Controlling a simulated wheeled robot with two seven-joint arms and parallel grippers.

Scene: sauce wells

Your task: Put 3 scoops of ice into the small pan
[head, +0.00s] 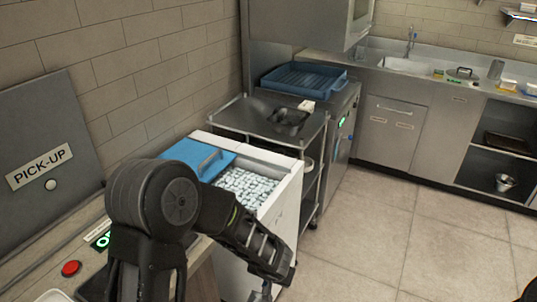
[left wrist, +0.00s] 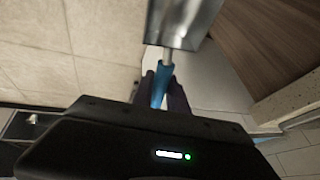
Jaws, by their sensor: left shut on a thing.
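My left gripper (left wrist: 162,92) is shut on the blue handle (left wrist: 161,80) of a metal scoop (left wrist: 184,20) in the left wrist view. Whether the scoop holds ice cannot be seen. In the head view my left arm hangs in front of the ice bin (head: 291,197), and the gripper is mostly cut off at the bottom edge. White ice (head: 246,186) fills the open part of the bin. A small dark pan (head: 289,117) sits on the steel cart (head: 247,117) behind the bin. My right gripper is not seen.
A blue lid (head: 190,156) covers the bin's far left part. A blue tray (head: 303,78) stands behind the cart. A red button (head: 71,268) is on the counter at lower left. The tiled floor (head: 380,225) to the right is clear.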

